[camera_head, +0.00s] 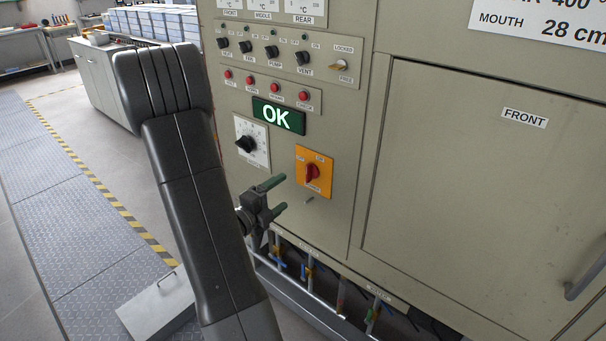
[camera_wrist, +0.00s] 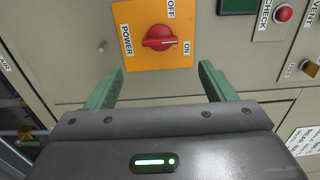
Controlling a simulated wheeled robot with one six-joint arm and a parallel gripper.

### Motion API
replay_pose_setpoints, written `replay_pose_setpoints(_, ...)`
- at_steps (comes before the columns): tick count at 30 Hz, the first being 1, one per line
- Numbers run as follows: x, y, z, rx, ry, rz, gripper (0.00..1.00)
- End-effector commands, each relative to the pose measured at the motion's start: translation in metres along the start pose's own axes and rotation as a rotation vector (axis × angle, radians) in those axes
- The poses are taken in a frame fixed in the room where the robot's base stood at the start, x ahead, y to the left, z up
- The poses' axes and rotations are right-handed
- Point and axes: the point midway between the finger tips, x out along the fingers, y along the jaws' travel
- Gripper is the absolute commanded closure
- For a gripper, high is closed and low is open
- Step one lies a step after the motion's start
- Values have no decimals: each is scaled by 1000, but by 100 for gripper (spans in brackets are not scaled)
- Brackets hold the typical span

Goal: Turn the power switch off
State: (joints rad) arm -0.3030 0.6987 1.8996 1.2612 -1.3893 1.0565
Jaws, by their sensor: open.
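The power switch is a red rotary handle (camera_head: 312,173) on an orange plate (camera_head: 325,159), set in the beige furnace panel. In the wrist view the red handle (camera_wrist: 160,38) lies level and its tip points to the ON label; OFF is at the top of the plate (camera_wrist: 133,55) and POWER at its left. My gripper (camera_head: 276,196) is open, with its green fingers apart, just below and left of the plate. In the wrist view the two fingertips (camera_wrist: 160,72) stand either side of the plate's lower part, with nothing between them. The handle is clear of the fingers.
A black dial (camera_head: 246,143) and a lit OK display (camera_head: 278,115) sit beside and above the plate. Red buttons (camera_head: 275,89) and black toggles (camera_head: 272,52) are higher up. Pipes with blue valves (camera_head: 305,272) run below. A furnace door (camera_head: 480,180) is at right.

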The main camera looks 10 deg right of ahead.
Motion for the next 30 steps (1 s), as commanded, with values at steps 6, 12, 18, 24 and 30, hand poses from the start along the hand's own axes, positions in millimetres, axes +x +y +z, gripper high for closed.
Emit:
replay_pose_setpoints(6,45,-2,-1,1,4,1,24)
replay_pose_setpoints(12,82,-2,-1,0,2,0,24)
replay_pose_setpoints(18,104,-1,0,0,-1,0,24)
replay_pose_setpoints(24,110,0,0,0,-2,1,24)
replay_pose_setpoints(30,110,0,0,0,-2,1,28)
